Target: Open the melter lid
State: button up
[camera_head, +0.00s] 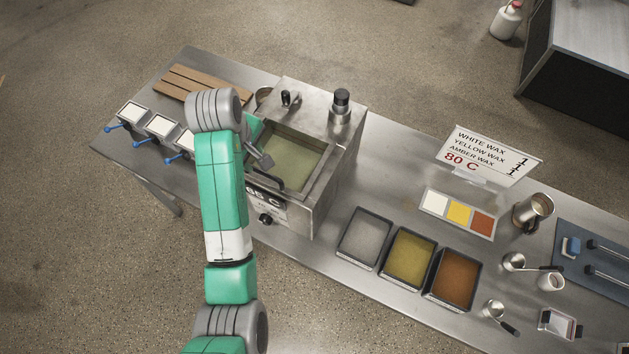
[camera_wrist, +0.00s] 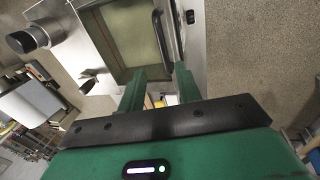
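The melter (camera_head: 335,170) is a metal box on the bench, with a pale green, framed square top area (camera_head: 292,160). I cannot tell whether that area is a clear lid lying shut or the open tank. A black bar handle (camera_head: 266,184) sits along its front edge; the handle also shows in the wrist view (camera_wrist: 160,36). My gripper (camera_wrist: 158,78) is open, its two fingers apart and nothing held between them. In the head view my gripper (camera_head: 262,158) is over the left side of the melter top, near the handle but apparently apart from it. My arm hides part of the melter's left side.
A black-capped cylinder (camera_head: 340,105) and a small dark fitting (camera_head: 290,99) stand on the melter's back. Wax trays (camera_head: 409,256) and a wax sign (camera_head: 488,158) are to the right. Blue-handled frames (camera_head: 158,126) and a wooden board (camera_head: 185,82) lie left.

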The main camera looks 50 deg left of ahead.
aim_at(261, 172)
jog(key=x, duration=0.4)
jog(key=p+x, duration=0.1)
jog(key=x, duration=0.3)
jog(key=shift+s+d+f, duration=0.1)
jog(key=shift+s+f, duration=0.05)
jog(key=shift+s, duration=0.05)
grip_shut()
